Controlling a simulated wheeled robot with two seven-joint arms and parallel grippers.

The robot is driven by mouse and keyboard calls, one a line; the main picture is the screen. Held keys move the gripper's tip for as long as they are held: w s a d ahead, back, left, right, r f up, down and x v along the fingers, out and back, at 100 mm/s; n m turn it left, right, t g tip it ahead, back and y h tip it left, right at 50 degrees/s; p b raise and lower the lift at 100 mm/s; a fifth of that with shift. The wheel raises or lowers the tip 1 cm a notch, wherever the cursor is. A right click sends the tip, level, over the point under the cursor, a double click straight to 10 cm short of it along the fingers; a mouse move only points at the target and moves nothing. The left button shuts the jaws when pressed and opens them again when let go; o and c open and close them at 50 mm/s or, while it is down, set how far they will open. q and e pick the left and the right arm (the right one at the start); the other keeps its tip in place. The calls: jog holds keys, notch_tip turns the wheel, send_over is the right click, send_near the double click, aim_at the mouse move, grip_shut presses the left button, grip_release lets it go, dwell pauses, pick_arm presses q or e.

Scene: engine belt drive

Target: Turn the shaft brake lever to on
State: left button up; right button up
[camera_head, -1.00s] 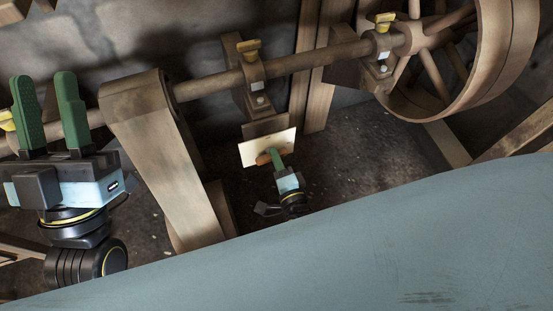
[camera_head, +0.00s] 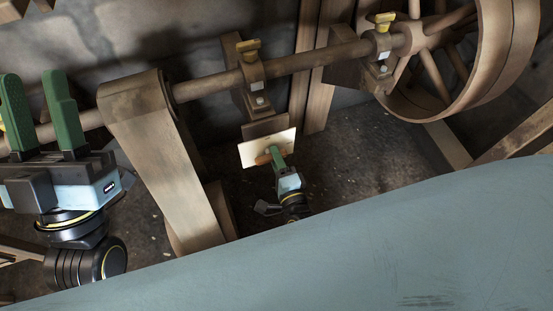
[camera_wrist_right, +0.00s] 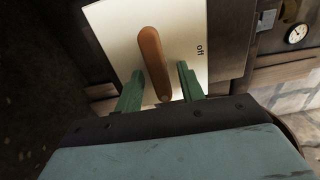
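The shaft brake lever (camera_wrist_right: 152,55) is an orange-brown wooden handle on a cream plate (camera_wrist_right: 112,22). In the right wrist view it runs nearly up and down, tilted slightly. The word "off" shows at the plate's right side; no "on" label shows. In the head view the lever (camera_head: 262,159) and plate (camera_head: 251,149) are low behind the shaft. My right gripper (camera_wrist_right: 160,70) is open with a green finger on each side of the lever. The left finger is closer to it; I cannot tell whether it touches. My left gripper (camera_head: 33,80) is open and empty at the left.
A wide belt (camera_head: 163,155) slopes down beside my left gripper. A large wheel (camera_head: 490,70) stands at the right. A blue-grey surface (camera_head: 350,240) fills the foreground.

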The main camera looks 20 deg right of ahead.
pick_arm(q)
jog(key=shift+w+d+f+g+y+p, duration=0.2)
jog(key=shift+w+f+g+y+p, duration=0.15)
jog(key=shift+w+f+g+p, duration=0.8)
jog(key=shift+w+d+f+g+y+p, duration=0.3)
jog(key=shift+w+f+g+p, duration=0.5)
jog(key=shift+g, duration=0.75)
pick_arm(e)
jog(key=s, duration=1.3)
jog(key=shift+s+d, duration=0.2)
pick_arm(q)
jog(key=shift+s+a, duration=0.1)
